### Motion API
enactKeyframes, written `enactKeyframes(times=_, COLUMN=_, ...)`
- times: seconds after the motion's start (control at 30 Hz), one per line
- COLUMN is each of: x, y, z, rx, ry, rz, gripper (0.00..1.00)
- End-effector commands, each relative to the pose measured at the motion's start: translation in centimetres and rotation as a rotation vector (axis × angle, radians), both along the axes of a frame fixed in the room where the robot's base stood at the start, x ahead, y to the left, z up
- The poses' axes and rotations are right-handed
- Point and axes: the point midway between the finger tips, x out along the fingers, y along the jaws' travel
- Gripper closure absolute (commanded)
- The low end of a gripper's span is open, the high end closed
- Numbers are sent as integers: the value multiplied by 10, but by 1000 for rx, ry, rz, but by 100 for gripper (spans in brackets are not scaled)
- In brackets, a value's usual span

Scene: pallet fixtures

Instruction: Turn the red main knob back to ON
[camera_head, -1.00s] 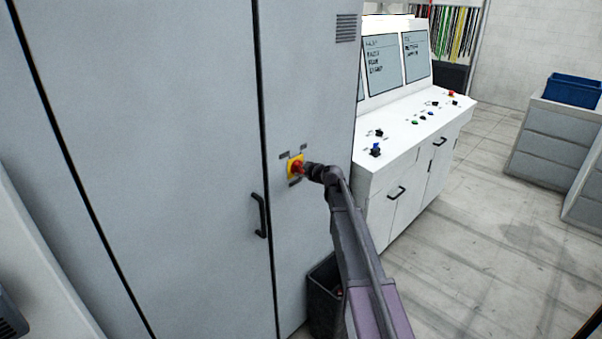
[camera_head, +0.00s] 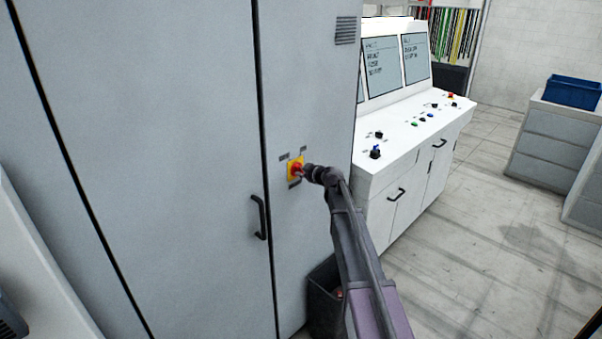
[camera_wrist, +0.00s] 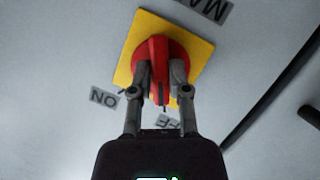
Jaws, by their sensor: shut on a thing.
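The red main knob (camera_wrist: 157,52) sits on a square yellow plate (camera_wrist: 128,58) and shows its raised grip bar in the wrist view. My gripper (camera_wrist: 159,78) is shut on this bar, with one finger on each side. The bar's lower end points down in that view, between an ON label (camera_wrist: 104,97) at lower left and a partly covered OFF label (camera_wrist: 168,122) below. In the head view the knob (camera_head: 296,169) is on the grey cabinet's right door, and my gripper (camera_head: 304,170) reaches it from the right, hiding part of it.
The grey cabinet (camera_head: 170,120) has a black door handle (camera_head: 260,216) left of and below the knob. A white control console (camera_head: 400,150) stands close to the right of my arm. A dark bin (camera_head: 322,300) is on the floor below. Open floor lies further right.

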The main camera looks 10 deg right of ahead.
Motion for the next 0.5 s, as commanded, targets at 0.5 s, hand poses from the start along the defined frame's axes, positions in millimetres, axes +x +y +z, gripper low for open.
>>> enactKeyframes(times=0.5, x=0, y=0, z=-1, rx=271, ry=202, rz=5, gripper=100)
